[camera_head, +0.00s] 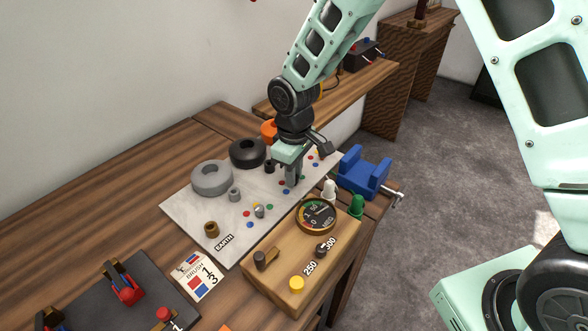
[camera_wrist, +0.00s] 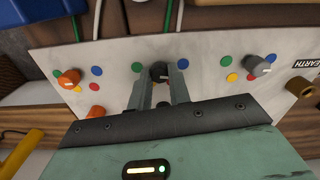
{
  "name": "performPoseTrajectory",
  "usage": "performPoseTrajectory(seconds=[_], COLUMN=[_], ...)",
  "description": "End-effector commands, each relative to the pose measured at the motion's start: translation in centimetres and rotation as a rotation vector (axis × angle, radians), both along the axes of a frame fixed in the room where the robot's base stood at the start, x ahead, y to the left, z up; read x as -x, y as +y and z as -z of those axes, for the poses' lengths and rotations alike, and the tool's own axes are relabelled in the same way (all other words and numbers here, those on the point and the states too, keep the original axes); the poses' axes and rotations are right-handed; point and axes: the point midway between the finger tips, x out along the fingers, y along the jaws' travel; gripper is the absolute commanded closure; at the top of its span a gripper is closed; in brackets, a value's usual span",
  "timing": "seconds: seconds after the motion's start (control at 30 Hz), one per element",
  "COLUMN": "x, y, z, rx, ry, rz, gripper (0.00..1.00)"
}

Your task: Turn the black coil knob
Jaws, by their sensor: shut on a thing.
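The black coil knob (camera_wrist: 158,71) is on the pale panel (camera_wrist: 110,48), with red, green, yellow and blue dots around it. It sits between the fingertips of my gripper (camera_wrist: 161,76) in the wrist view, and the gripper is shut on it. A pale pointer mark shows on its face; its exact angle is hard to read. In the head view my gripper (camera_head: 290,182) comes down on the panel beyond the gauge box, and its fingers hide the knob. A thick black coil ring (camera_head: 248,152) lies to the left of the gripper on the same panel.
An orange knob (camera_wrist: 68,79) and a grey knob (camera_wrist: 258,66) flank the black one. A grey ring (camera_head: 212,178) and several short posts stand on the panel. A wooden gauge box (camera_head: 277,292), a green terminal (camera_head: 356,205) and a blue vise (camera_head: 363,174) are close by.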

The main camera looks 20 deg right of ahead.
Motion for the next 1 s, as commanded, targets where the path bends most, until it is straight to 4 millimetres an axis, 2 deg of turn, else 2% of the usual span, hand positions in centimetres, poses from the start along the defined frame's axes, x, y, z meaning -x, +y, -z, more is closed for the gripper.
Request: performPoseTrajectory(seconds=[0.4,0.9,0.93,1.0], x=[0.05,0.04,0.04,0.04], y=[-0.01,-0.02,-0.02,-0.02], z=[-0.05,-0.02,-0.02,-0.02], rx=[0.0,0.001,0.001,0.001], ry=[0.001,0.001,0.001,0.001], rz=[-0.165,-0.184,-0.184,-0.184], gripper=[1.0,1.0,0.78,0.59])
